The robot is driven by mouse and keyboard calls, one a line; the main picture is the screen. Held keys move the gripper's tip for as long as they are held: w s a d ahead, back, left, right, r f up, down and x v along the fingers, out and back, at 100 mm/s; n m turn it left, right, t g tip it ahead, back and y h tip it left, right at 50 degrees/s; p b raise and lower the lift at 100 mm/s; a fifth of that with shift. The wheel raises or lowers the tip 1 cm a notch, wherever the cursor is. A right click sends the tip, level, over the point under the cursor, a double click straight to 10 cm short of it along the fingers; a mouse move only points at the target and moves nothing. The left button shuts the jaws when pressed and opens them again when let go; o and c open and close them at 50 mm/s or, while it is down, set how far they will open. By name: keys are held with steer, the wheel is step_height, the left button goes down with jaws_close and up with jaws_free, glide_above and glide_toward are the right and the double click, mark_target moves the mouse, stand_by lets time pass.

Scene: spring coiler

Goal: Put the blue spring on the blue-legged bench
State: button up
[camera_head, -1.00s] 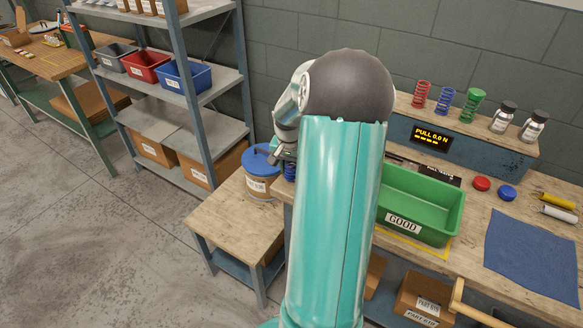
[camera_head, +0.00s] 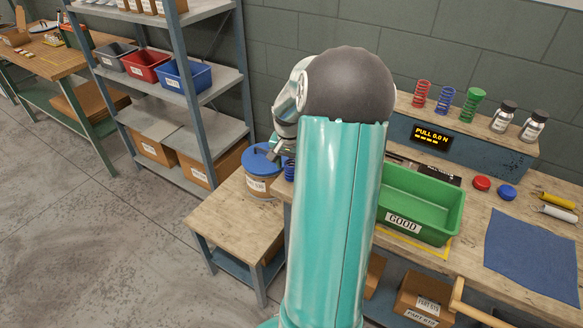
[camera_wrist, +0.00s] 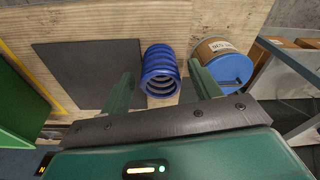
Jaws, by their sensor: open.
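A blue spring (camera_wrist: 161,72) stands on the wooden worktop, beside a dark square mat. In the head view only a sliver of this spring (camera_head: 289,170) shows at the left of my arm. My gripper (camera_wrist: 161,70) is open, with one green finger on each side of the spring and gaps between. In the head view the gripper (camera_head: 279,150) is mostly hidden behind my arm. A low wooden bench with blue-grey legs (camera_head: 222,220) stands at the left end of the main workbench. A blue-lidded bucket (camera_head: 262,172) is at its back.
A green GOOD bin (camera_head: 422,203) sits right of my arm. Red, blue and green springs stand on the console (camera_head: 465,140) behind. A blue cloth (camera_head: 535,258) lies at the right. A shelf rack (camera_head: 190,100) stands back left. The low bench's front is clear.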

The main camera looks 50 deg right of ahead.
mark_target(290, 166)
step_height(290, 166, up, 11)
steer(key=a, duration=0.1)
steer(key=w+a+r+n, duration=0.3)
steer(key=a+r, duration=0.1)
steer(key=a, duration=0.6)
steer(key=s+a+r+n+t+h, duration=0.1)
steer(key=a+r+n, duration=0.1)
steer(key=a, duration=0.5)
steer(key=a+r+n+t, duration=0.1)
steer(key=a+r+n, duration=0.1)
steer(key=a, duration=0.4)
steer(key=s+a+n+t+y, duration=0.1)
steer(key=s+a+n, duration=0.2)
steer(key=s+a, duration=0.2)
steer(key=s+a+n+t+y, duration=0.1)
steer(key=s+a+n, duration=0.3)
steer(key=a, duration=0.8)
steer(key=shift+s+a+t, duration=0.25)
steer(key=shift+s+t, duration=0.1)
steer(key=shift+t, duration=0.25)
